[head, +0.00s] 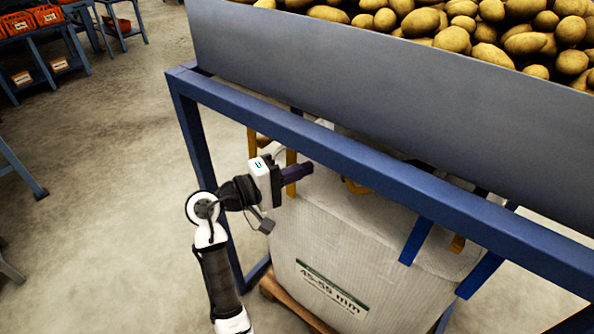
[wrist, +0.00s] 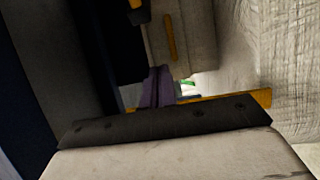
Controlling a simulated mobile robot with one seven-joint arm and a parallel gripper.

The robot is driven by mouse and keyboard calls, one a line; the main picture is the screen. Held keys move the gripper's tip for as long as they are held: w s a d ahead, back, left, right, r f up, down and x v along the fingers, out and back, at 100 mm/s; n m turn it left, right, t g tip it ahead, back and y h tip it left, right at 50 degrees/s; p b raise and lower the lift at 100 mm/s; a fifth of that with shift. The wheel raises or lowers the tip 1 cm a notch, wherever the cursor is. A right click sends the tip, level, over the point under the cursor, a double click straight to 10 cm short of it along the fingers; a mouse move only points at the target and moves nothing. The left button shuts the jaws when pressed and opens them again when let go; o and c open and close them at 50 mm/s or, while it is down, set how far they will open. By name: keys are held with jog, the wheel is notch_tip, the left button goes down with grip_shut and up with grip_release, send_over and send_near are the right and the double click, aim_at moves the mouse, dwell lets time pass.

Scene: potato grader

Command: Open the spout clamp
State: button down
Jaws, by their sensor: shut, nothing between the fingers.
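My gripper (head: 308,170) reaches under the blue frame at the upper left corner of the big white bag (head: 350,265). Its purple fingers (wrist: 158,88) are together with nothing between them in the wrist view. I cannot clearly make out the spout clamp in either view. In the wrist view, a narrow yellow piece (wrist: 169,38) shows against a pale grey-beige surface beyond the fingers; I cannot tell whether it belongs to the clamp. The spout area is mostly hidden behind the hopper and frame in the head view.
A blue frame rail (head: 330,155) crosses just above my arm, under the grey hopper wall (head: 390,75) full of potatoes (head: 452,38). A yellow strap (head: 291,170) stands beside my fingers. The bag is on a wooden pallet (head: 290,303).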

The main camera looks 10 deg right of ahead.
jog(key=s+d+p, duration=0.2)
jog(key=d, duration=0.3)
jog(key=shift+s+d, duration=0.25)
jog(key=shift+d, duration=0.05)
